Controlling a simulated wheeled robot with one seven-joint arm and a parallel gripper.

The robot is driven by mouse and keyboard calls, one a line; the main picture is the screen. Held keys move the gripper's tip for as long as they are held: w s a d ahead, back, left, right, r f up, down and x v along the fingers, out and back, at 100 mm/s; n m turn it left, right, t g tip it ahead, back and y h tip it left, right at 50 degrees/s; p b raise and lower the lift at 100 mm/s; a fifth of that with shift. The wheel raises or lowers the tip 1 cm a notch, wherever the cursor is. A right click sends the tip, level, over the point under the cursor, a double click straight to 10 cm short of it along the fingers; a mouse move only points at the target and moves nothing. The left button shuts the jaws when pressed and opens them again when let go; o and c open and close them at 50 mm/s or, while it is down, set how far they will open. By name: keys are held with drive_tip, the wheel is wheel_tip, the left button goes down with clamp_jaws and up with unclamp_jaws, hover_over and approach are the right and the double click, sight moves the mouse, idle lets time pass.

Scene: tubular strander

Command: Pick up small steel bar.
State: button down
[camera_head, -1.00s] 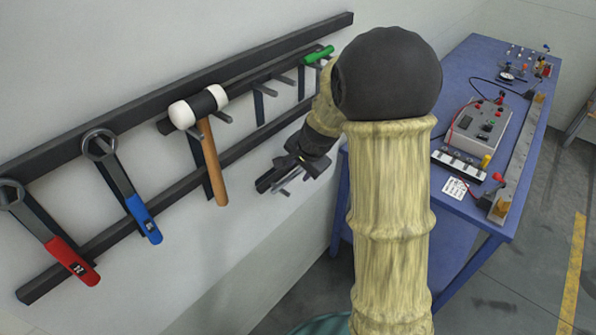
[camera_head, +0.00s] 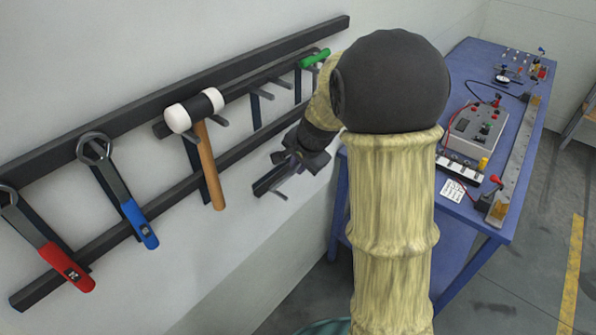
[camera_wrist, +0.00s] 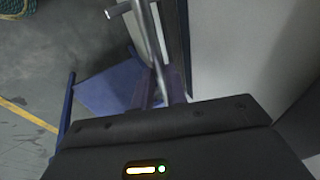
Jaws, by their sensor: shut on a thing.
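My gripper (camera_head: 280,178) is in front of the wall, right of the mallet and below the tool rack, in the head view. In the wrist view its fingers (camera_wrist: 160,86) are shut on the small steel bar (camera_wrist: 146,38), a thin grey rod with a short crosspiece at its far end. The bar points away from the gripper. In the head view only a small grey end of the bar (camera_head: 281,196) shows by the fingers; the rest is hidden. I see no contact between the bar and the wall or rack.
The black wall rack (camera_head: 105,137) holds a red-handled wrench (camera_head: 66,266), a blue-handled wrench (camera_head: 139,224), a mallet (camera_head: 210,165) and a green-handled tool (camera_head: 314,58). Several bare hooks stick out. A blue workbench (camera_head: 474,215) with devices stands at the right, with open floor beyond.

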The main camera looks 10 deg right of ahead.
wheel_tip(320, 180, up, 5)
drive_tip(key=s+d+b, duration=0.6)
drive_tip(key=s+d, duration=0.5)
drive_tip(key=s, duration=0.5)
drive_tip(key=shift+d+f+b, duration=0.25)
drive_tip(key=shift+b, duration=0.1)
